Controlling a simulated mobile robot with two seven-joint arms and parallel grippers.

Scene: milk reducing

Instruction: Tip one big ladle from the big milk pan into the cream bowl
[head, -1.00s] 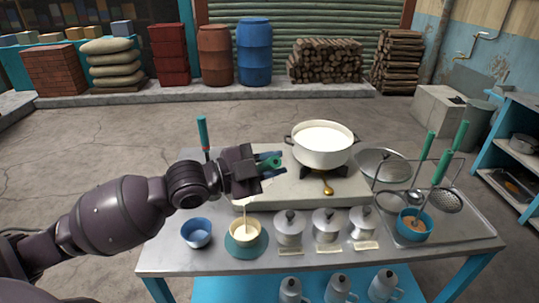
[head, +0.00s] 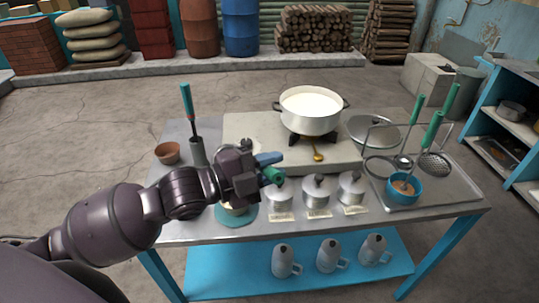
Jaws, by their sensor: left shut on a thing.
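The big milk pan (head: 311,122) is white and stands on the stove at the back of the table, filled with white milk. My right gripper is not in view.
Several lidded grey cans (head: 317,190) stand in a row right of the cream bowl. A blue bowl (head: 404,189) and hanging green-handled tools (head: 432,130) are on the right tray. A brown bowl (head: 167,152) and an upright green-handled tool (head: 187,101) stand at left.

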